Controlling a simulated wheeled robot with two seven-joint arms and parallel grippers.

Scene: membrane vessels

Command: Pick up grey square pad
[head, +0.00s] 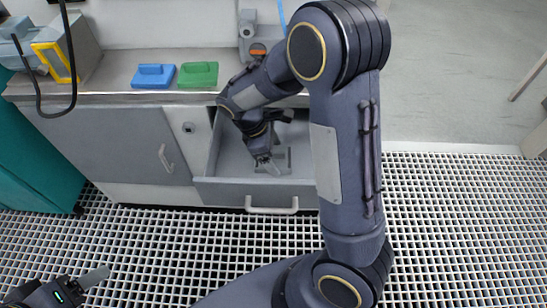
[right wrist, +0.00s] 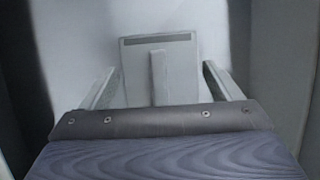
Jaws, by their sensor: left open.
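The grey square pad (right wrist: 185,62), with a raised rib on top and a dark strip along its far edge, shows in the right wrist view. It lies in the open drawer (head: 225,187), partly hidden by my right gripper in the head view. My right gripper (head: 271,166) reaches down into the drawer over the pad. In the right wrist view its two fingers (right wrist: 160,90) are apart, one on each side of the rib; I see no contact. My left gripper (head: 92,280) is at the lower left of the head view, open and empty, above the grated floor.
A blue pad (head: 153,77) and a green pad (head: 198,75) lie on the counter (head: 120,92) behind the drawer. The drawer walls stand close around my right gripper. A yellow-framed device (head: 55,62) is at the counter's left. The grated floor in front is clear.

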